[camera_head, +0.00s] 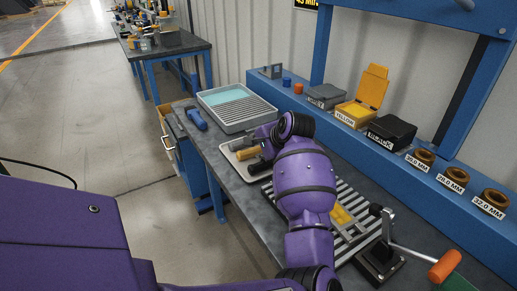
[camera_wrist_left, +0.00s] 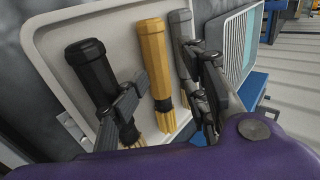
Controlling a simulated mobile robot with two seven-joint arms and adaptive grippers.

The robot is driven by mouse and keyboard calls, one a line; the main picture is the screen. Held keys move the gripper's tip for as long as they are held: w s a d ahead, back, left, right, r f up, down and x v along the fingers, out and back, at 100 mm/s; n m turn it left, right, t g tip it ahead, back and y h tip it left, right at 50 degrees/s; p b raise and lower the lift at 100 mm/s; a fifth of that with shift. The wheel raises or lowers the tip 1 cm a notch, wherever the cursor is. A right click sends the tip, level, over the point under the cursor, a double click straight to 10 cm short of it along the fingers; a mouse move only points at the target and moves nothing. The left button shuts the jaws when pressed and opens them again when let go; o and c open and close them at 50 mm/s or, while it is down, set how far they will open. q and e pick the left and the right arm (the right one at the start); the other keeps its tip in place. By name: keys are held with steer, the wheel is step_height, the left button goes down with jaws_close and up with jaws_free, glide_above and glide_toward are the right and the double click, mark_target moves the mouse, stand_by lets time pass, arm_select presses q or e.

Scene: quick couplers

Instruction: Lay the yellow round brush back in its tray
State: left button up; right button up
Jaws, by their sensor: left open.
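The yellow round brush (camera_wrist_left: 155,52) lies in a shallow pale tray (camera_wrist_left: 45,43), between a black brush (camera_wrist_left: 90,68) and a grey brush (camera_wrist_left: 180,30). The yellow brush also shows in the head view (camera_head: 247,153), in the small tray (camera_head: 227,152) on the bench. My left gripper (camera_wrist_left: 164,82) is open, with one finger on each side of the yellow brush, near its bristle end; whether the fingers touch it I cannot tell. In the head view my left gripper (camera_head: 264,142) is over the tray, partly hidden by its own wrist. My right gripper is not in view.
A larger grey bin (camera_head: 236,107) with a ribbed floor stands behind the tray. A blue-handled tool (camera_head: 196,119) lies left of it. A slatted rack (camera_head: 352,190) with a yellow piece (camera_head: 341,214) and a lever clamp (camera_head: 380,255) are nearer. Labelled boxes (camera_head: 357,113) line the blue shelf.

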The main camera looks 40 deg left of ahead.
arm_select(q)
steer(key=shift+s+f, duration=0.1)
steer(key=shift+f, duration=0.2)
